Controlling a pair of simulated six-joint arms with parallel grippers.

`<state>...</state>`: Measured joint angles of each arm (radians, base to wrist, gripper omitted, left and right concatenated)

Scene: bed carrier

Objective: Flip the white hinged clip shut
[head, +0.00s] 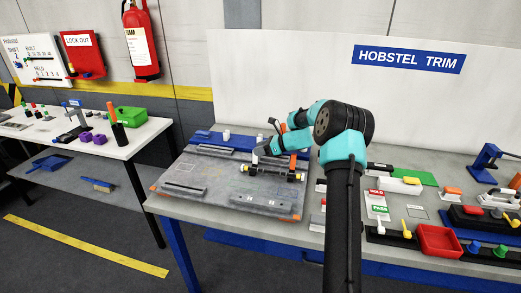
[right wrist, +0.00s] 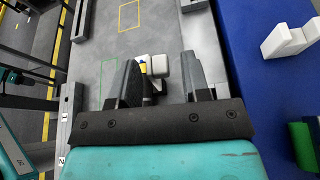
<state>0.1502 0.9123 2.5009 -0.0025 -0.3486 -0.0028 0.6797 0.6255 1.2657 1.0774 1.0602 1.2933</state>
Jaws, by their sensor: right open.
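My right gripper (right wrist: 161,75) is open, its two dark fingers apart over the grey fixture plate (right wrist: 110,50). In the right wrist view a small white rounded part (right wrist: 160,65), with yellow and blue beside it, shows between the fingers. It looks like the white clip, but I cannot tell whether the fingers touch it or how far its flap is tilted. In the head view my right gripper (head: 263,150) is over the plate's back right area, and my arm hides much of what is beneath it. My left gripper is not in view.
A white block (right wrist: 285,41) and a green block (right wrist: 304,143) stand on the blue strip at the right of the wrist view. A red tray (head: 438,240) and several tools fill the right side.

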